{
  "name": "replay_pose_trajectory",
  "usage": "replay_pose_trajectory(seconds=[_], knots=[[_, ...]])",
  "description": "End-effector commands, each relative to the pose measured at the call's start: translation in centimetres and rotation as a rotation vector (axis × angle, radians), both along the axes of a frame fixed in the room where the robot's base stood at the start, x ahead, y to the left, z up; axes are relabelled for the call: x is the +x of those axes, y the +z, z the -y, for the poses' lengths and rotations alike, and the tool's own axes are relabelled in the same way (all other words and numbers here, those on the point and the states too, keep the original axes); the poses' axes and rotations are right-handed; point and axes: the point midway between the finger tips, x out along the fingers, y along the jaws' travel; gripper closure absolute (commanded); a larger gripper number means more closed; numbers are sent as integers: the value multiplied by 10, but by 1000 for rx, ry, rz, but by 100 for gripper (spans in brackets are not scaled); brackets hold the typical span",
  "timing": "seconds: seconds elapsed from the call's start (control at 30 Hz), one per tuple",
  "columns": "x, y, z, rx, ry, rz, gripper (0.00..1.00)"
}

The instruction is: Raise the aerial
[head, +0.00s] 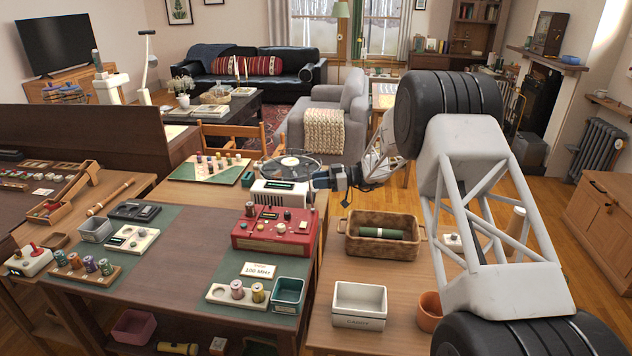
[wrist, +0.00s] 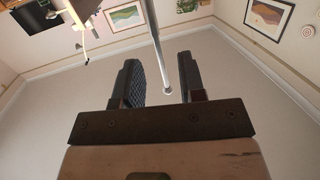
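In the wrist view my gripper (wrist: 163,82) is open. A thin silver aerial (wrist: 157,45) passes between its two dark fingers, with its rounded tip near the palm. Gaps show on both sides of the rod, so neither finger appears to touch it. In the head view the aerial is too thin to make out clearly near the gripper, and its base is unclear.
A card reading 100 MHz (head: 258,271) lies in front. A wicker basket (head: 382,252) with a green roll and a white box (head: 359,322) stand to the right.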

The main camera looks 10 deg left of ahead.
Motion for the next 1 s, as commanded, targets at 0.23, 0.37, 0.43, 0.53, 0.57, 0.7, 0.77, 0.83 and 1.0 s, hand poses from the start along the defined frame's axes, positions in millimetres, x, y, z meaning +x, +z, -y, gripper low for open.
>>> replay_pose_trajectory(seconds=[0.23, 0.37, 0.43, 0.53, 0.57, 0.7, 0.77, 0.83, 1.0], knots=[[6, 3, 29, 0, -1, 0, 63], [9, 5, 46, 0, -1, 0, 63], [11, 5, 52, 0, -1, 1, 63], [12, 6, 60, 1, 0, 1, 63], [12, 7, 62, 1, 0, 1, 63], [13, 7, 66, 1, 0, 0, 63], [13, 7, 66, 0, 0, 0, 63], [13, 7, 66, 0, 0, 0, 63], [13, 7, 66, 0, 0, 0, 63]])
